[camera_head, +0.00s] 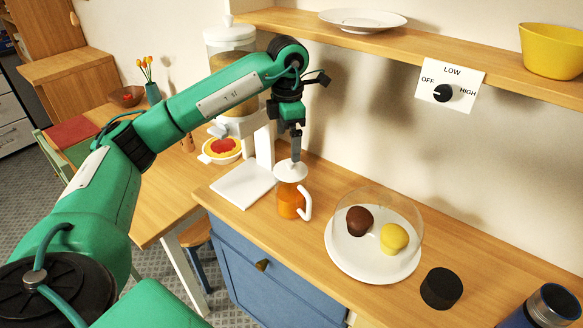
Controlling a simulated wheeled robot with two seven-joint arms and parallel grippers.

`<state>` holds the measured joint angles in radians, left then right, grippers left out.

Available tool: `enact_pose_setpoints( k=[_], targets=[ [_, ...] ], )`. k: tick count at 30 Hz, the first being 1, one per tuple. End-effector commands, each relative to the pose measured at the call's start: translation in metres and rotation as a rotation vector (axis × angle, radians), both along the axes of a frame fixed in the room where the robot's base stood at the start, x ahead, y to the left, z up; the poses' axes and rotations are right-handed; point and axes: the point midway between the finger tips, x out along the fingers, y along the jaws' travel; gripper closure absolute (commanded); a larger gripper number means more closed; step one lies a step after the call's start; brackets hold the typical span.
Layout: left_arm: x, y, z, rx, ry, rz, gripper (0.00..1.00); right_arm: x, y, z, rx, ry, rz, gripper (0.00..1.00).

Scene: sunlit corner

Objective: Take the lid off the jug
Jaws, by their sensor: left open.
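The jug (289,203) is orange with a white handle on its right side. It stands upright on the wooden counter. Its white round lid (290,173) shows at the jug's top, and I cannot tell whether it is fully seated. My left gripper (297,155) points down directly above the lid, with its fingertips close to the lid's middle. It is open, and I cannot tell whether the fingers touch the lid. My right gripper is not in view.
A white stand (245,184) is just left of the jug. To the right, a white plate (344,262) holds brown and yellow cakes under a clear dome. A wooden shelf (440,55) runs above.

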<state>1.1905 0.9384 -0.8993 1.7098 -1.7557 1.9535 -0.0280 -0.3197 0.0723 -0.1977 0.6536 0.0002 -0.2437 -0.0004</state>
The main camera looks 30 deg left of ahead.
Motion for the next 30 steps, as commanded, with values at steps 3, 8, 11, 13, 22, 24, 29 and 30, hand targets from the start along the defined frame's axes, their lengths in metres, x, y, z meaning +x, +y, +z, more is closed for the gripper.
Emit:
enact_pose_setpoints(
  k=[3, 8, 11, 13, 22, 24, 29, 30],
  targets=[
    [0.000, 0.000, -0.015, -0.002, 0.001, -0.001, 0.00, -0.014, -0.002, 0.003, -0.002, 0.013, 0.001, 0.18],
    [0.000, -0.001, -0.025, -0.001, -0.002, -0.001, 0.00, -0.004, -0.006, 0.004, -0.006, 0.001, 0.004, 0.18],
    [0.000, -0.002, -0.032, -0.002, 0.001, -0.002, 0.00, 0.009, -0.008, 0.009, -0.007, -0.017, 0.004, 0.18],
    [-0.001, -0.003, -0.041, -0.002, 0.002, -0.002, 0.00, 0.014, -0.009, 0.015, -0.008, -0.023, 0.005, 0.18],
    [-0.001, -0.004, -0.076, -0.002, -0.001, -0.001, 0.00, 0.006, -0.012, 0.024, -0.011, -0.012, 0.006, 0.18],
    [0.000, -0.004, -0.077, -0.003, -0.002, -0.001, 0.00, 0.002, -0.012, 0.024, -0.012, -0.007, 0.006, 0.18],
    [0.000, -0.004, -0.077, -0.003, -0.002, -0.001, 0.00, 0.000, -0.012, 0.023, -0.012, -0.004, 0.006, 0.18],
    [0.000, -0.004, -0.077, -0.003, -0.002, -0.001, 0.08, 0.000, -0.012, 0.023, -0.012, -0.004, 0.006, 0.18]
  ],
)
